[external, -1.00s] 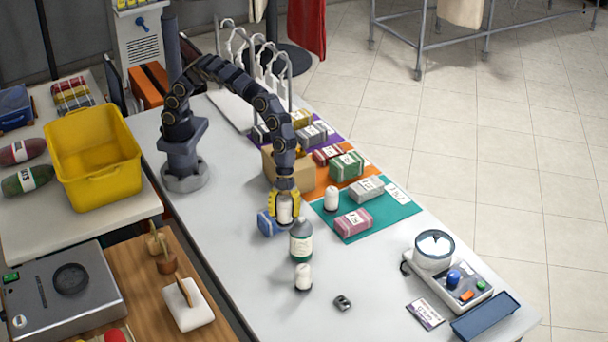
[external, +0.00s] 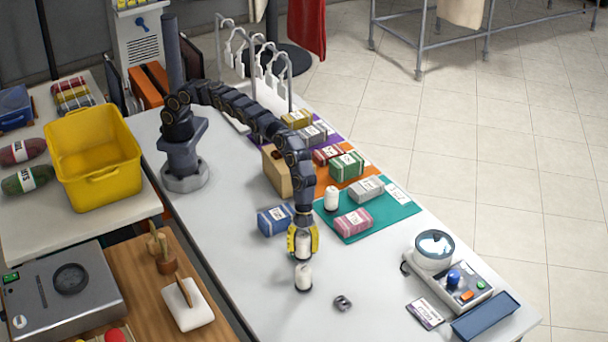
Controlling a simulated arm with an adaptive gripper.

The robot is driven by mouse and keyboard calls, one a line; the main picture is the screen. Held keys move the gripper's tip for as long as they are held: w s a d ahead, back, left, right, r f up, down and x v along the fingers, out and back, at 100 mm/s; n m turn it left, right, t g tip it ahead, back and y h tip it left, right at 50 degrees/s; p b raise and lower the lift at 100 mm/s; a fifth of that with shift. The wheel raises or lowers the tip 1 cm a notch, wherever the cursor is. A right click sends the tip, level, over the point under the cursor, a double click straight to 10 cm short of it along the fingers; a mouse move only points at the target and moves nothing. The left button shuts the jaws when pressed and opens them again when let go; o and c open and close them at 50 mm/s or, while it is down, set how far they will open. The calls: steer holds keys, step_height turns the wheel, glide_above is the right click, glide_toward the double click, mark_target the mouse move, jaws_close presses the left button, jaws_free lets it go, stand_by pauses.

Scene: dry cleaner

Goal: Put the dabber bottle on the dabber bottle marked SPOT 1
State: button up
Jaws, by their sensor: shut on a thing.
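My gripper (external: 303,243), with yellow fingers, is shut on a small white dabber bottle (external: 303,247), which it holds upright. A second white bottle (external: 303,278) with a dark base stands on the table just below it in the picture. I cannot tell whether the held bottle touches it or what height separates them. A third white bottle (external: 331,198) with a dark base stands at the left edge of the teal mat (external: 376,226). No SPOT 1 lettering is readable on any of these bottles. The green bottle seen earlier does not show now.
A blue package (external: 275,219) lies left of my gripper, and a pink package (external: 353,222) lies on the teal mat. A cardboard box (external: 275,172) stands behind. A small dark metal object (external: 342,303) lies at front right. The table's front left is clear.

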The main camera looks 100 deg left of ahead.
mark_target(303, 256)
steer(key=shift+f, duration=1.6)
steer(key=shift+f, duration=0.15)
steer(key=o, duration=1)
steer(key=shift+o, duration=0.2)
